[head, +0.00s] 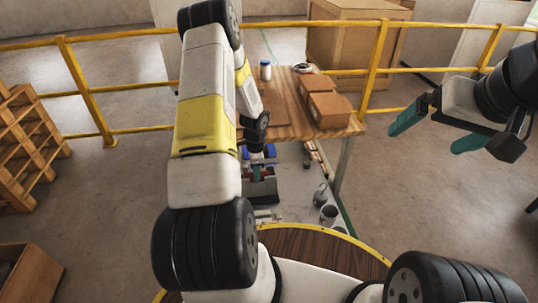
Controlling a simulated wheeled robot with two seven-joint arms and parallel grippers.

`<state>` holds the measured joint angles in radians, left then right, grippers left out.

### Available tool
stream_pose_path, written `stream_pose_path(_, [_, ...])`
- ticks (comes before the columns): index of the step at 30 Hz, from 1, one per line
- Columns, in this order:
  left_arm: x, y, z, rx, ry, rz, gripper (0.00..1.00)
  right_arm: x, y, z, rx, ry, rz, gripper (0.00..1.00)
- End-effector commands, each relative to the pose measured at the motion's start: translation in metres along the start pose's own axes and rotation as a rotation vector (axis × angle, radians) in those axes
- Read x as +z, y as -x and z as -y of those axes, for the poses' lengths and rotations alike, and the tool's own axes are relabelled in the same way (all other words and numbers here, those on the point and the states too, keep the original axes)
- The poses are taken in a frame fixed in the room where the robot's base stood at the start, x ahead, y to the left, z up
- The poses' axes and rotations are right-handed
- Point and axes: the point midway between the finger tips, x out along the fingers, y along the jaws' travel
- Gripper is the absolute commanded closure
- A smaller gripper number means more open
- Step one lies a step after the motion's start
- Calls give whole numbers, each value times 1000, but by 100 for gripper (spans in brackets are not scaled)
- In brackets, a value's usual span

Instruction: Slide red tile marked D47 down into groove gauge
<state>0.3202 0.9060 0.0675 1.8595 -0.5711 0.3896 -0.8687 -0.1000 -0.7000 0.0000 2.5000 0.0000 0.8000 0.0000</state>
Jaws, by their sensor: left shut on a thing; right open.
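My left arm reaches down the middle of the head view and hides much of the work area. A dark grey block (262,191), probably the groove gauge, sits right below the fingers. I cannot tell whether the tile is inside its groove or only above it. My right gripper (425,141) is open and empty, raised at the right, far from the block.
Grey cups (328,214) and a small grey can (320,195) stand right of the block. Behind is a wooden table with cardboard boxes (329,110) and a white bottle (265,70). A yellow railing (374,70) crosses behind. A wooden rack (28,140) stands at left.

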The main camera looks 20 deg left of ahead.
Motion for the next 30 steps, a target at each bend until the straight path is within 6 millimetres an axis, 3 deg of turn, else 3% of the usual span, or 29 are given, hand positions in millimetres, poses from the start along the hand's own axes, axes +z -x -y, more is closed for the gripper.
stream_pose_path(8, [0, 0, 0, -1, 0, 0, 100, 0, 0, 0, 0, 0, 0, 0])
stream_pose_path(9, [0, 0, 0, -1, 0, 0, 84, 0, 0, 0, 0, 0, 0, 0])
stream_pose_path(12, [0, 0, 0, -1, 0, 0, 66, 0, 0, 0, 0, 0, 0, 0])
stream_pose_path(23, [0, 5, 1, -2, 0, 0, 66, 0, 0, 0, 0, 0, 0, 0])
stream_pose_path(30, [0, 42, 1, -4, 1, -1, 66, 0, 0, 0, 0, 0, 0, 0])
